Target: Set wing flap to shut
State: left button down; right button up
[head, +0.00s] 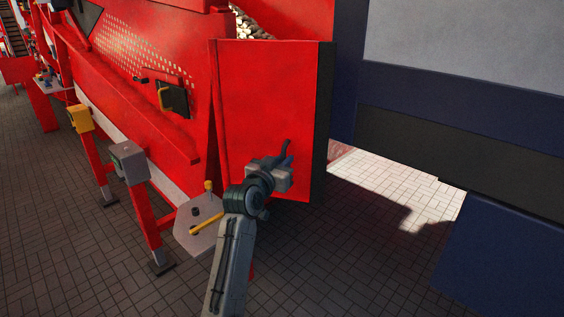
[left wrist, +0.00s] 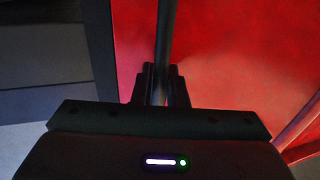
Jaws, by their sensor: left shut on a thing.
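The wing flap is a tall flat red panel (head: 265,100) on the side of the large red machine. It stands out at an angle from the machine's side, with a dark edge on its right. A thin dark bar handle (head: 287,147) shows low on the panel. My left gripper (head: 284,168) is at this handle. In the left wrist view my gripper fingers (left wrist: 160,84) are shut around the dark bar (left wrist: 166,35), with the red panel (left wrist: 225,50) behind it. The lower part of the bar is hidden between the fingers. My right gripper is in neither view.
A grey plate with a yellow lever (head: 207,224) stands close to the left of my arm. A grey box on a red post (head: 128,162) and a yellow box (head: 80,118) stand further left. A dark blue body (head: 500,240) is on the right. Paved floor lies between.

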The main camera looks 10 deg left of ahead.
pick_arm(q)
jog(key=shift+r, duration=0.2)
jog(key=c, duration=1.5)
grip_release()
jog(key=shift+w+d, duration=0.1)
jog(key=shift+c, duration=0.2)
jog(key=shift+w+d+f, duration=0.1)
jog(key=shift+w+f, duration=0.15)
jog(key=b+v, duration=0.3)
jog(key=v, duration=0.7)
jog(key=shift+s+b, duration=0.35)
jog(key=shift+f, duration=0.1)
